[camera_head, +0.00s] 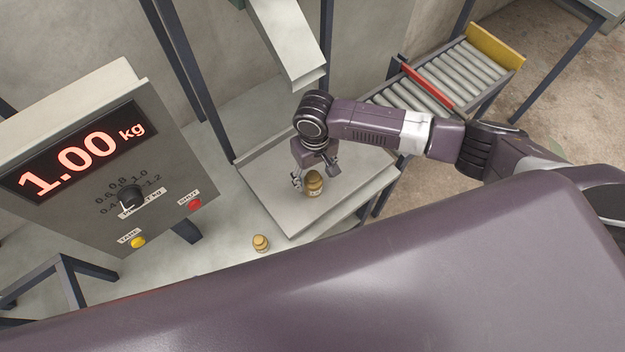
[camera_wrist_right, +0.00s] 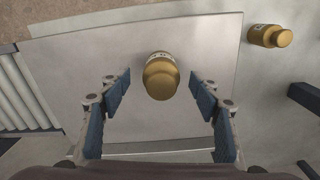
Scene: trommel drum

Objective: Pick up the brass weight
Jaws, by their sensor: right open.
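A brass weight (camera_head: 315,183) stands upright on the grey scale plate (camera_head: 285,215). In the right wrist view this weight (camera_wrist_right: 161,78) shows between and just beyond the blue fingertips. My right gripper (camera_head: 313,174) is open at it, with a finger on either side; in the wrist view the gripper (camera_wrist_right: 158,92) has a gap to the weight on both sides. My left gripper is not in view.
A display box (camera_head: 120,160) reading 1.00 kg, with a knob and yellow and red buttons, stands at the left. A chute (camera_head: 285,45) hangs above the plate. A roller conveyor (camera_head: 450,75) with a red bar and yellow end stop lies at the back right.

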